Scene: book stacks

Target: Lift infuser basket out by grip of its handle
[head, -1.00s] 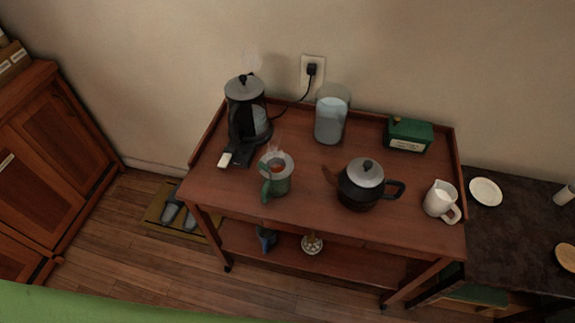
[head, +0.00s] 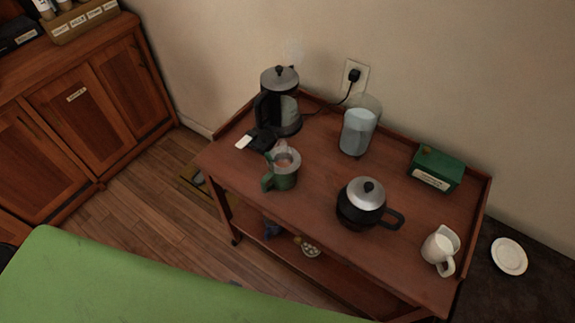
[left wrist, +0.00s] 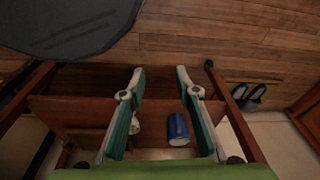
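A green mug (head: 281,178) stands on the tea trolley's wooden top (head: 318,184), near its front left part. Its handle points to the front left. The infuser basket (head: 286,157) seems to sit in the mug's mouth; its own handle is too small to make out. Neither gripper shows in the head view. In the left wrist view my left gripper (left wrist: 160,82) is open, its two teal-backed fingers wide apart with nothing between the tips. The mug and basket are not in that view. My right gripper is in no view.
Behind the mug are a kettle (head: 281,103) and a glass water container (head: 358,128). To the right are a black teapot (head: 364,205), green box (head: 436,169) and white pitcher (head: 440,247). A blue canister (left wrist: 178,129) shows beyond my left fingers. A green surface (head: 130,285) lies in front.

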